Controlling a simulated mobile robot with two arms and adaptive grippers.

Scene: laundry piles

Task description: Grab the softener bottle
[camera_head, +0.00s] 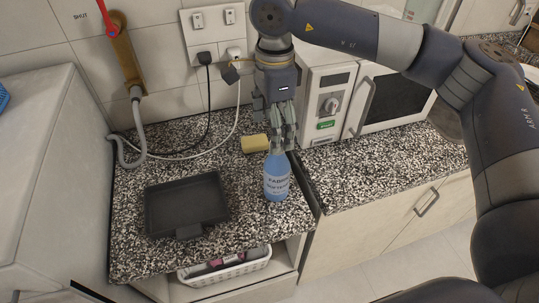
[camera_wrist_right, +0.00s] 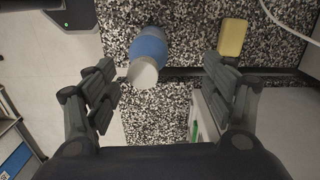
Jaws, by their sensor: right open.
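The softener bottle (camera_head: 277,181) stands upright on the speckled counter, with a blue body and a pale cap. In the wrist view its blue body (camera_wrist_right: 150,42) and whitish cap (camera_wrist_right: 143,73) lie between the two fingers, nearer the left one. My right gripper (camera_head: 283,138) points down from above, just over and behind the bottle's top. It is open and empty in the wrist view (camera_wrist_right: 160,92), with a wide gap between its fingers. In the head view the fingers hide part of the cap area. My left gripper is not in view.
A black tray (camera_head: 186,204) lies left of the bottle. A yellow sponge (camera_head: 255,143) is behind it, near the fingers. A white microwave (camera_head: 385,98) stands to the right. Cables and a grey hose (camera_head: 137,140) run along the back left. A white basket (camera_head: 225,268) sits below the counter.

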